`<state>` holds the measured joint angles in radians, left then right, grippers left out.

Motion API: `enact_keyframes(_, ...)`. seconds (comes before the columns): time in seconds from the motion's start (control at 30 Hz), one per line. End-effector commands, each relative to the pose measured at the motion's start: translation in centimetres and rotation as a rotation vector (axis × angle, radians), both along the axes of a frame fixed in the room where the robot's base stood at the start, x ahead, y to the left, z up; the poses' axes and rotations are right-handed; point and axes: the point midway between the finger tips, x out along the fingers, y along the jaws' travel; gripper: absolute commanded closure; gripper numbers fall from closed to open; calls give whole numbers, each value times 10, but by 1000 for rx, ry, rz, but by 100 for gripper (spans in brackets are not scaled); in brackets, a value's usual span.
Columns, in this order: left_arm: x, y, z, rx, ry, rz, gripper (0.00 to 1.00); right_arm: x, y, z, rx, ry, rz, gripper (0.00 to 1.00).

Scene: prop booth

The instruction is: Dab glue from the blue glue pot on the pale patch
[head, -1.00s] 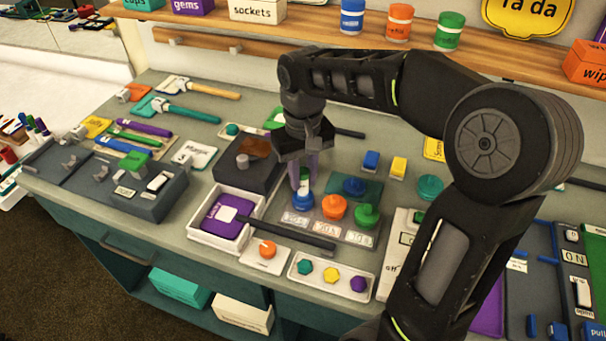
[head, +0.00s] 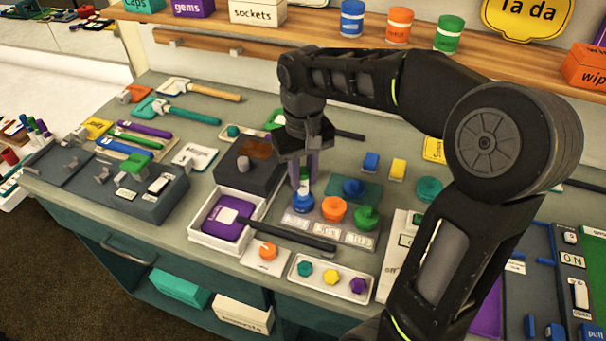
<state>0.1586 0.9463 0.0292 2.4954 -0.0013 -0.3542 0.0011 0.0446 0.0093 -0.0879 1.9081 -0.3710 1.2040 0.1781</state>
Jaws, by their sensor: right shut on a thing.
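The blue glue pot (head: 303,203) stands at the left end of a row of pots on a grey base. My right gripper (head: 304,178) is directly above it, pointing down, shut on a thin upright thing mostly hidden between its fingers. The lower end of that thing meets the top of the blue pot; I cannot tell whether it dips inside. A pale patch (head: 228,215) shows on a purple block in a white tray (head: 205,234), left of the pots. My left gripper is not in view.
An orange pot (head: 334,208) and a green pot (head: 366,217) stand right of the blue one. A dark bar (head: 290,235) lies between tray and pots. A dark box (head: 245,175) stands behind the tray. A tray of coloured knobs (head: 331,277) is in front.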

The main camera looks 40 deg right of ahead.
Motion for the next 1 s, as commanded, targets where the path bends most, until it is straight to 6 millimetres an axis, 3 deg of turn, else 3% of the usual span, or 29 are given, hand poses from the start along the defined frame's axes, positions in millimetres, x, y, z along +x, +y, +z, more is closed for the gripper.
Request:
enact_keyframes(0.1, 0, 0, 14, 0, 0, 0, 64, 0, 0, 16, 0, -2, 0, 100)
enact_keyframes(0.6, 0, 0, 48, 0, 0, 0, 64, 1, 0, 58, -1, -4, 0, 100)
enact_keyframes(1.0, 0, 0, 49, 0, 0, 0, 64, 1, 0, 61, -1, -4, 0, 100)
